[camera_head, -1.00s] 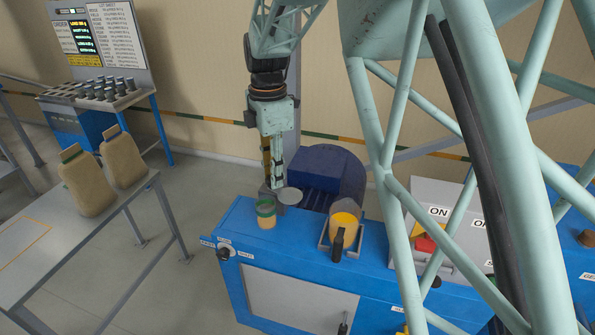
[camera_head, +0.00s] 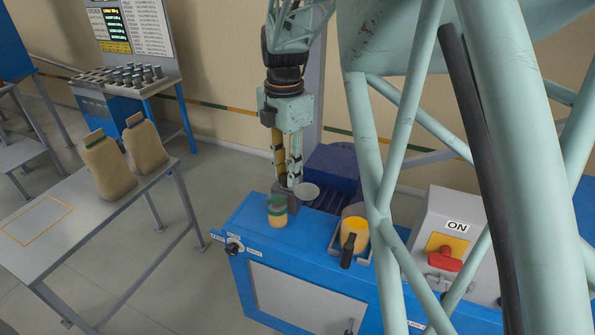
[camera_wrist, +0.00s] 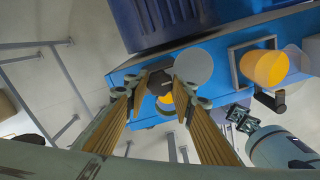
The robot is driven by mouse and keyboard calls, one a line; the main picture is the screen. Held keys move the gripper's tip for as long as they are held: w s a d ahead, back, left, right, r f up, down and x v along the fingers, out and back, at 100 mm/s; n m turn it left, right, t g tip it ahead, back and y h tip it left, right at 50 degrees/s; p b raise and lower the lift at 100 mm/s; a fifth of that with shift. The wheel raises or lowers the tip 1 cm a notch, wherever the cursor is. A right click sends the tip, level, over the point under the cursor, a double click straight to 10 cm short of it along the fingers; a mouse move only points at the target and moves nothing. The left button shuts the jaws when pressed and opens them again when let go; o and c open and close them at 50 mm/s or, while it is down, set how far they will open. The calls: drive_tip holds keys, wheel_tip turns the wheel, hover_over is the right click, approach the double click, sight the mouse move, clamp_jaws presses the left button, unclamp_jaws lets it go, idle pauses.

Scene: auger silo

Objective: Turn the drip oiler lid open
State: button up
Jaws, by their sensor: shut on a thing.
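My gripper (camera_head: 287,185) reaches down at the back left corner of the blue machine. In the wrist view its fingers (camera_wrist: 160,86) are closed on a small dark knob (camera_wrist: 160,82). In the head view a dark block (camera_head: 286,199) stands under the fingertips. A flat round grey lid (camera_head: 306,190) lies just right of the fingers; it also shows in the wrist view (camera_wrist: 193,67).
The blue machine (camera_head: 235,222) carries a yellow cup (camera_head: 355,227) with a dark handle in a square frame. A control box (camera_head: 455,215) with a red knob is right. A dark blue motor housing (camera_head: 331,168) is behind. Two sacks (camera_head: 108,165) stand on the left table.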

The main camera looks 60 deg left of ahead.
idle(0.4)
drive_tip(key=o, duration=1.2)
drive_tip(key=shift+c, duration=0.2)
drive_tip(key=shift+r, duration=0.1)
wheel_tip(320, 180, up, 12)
idle(0.6)
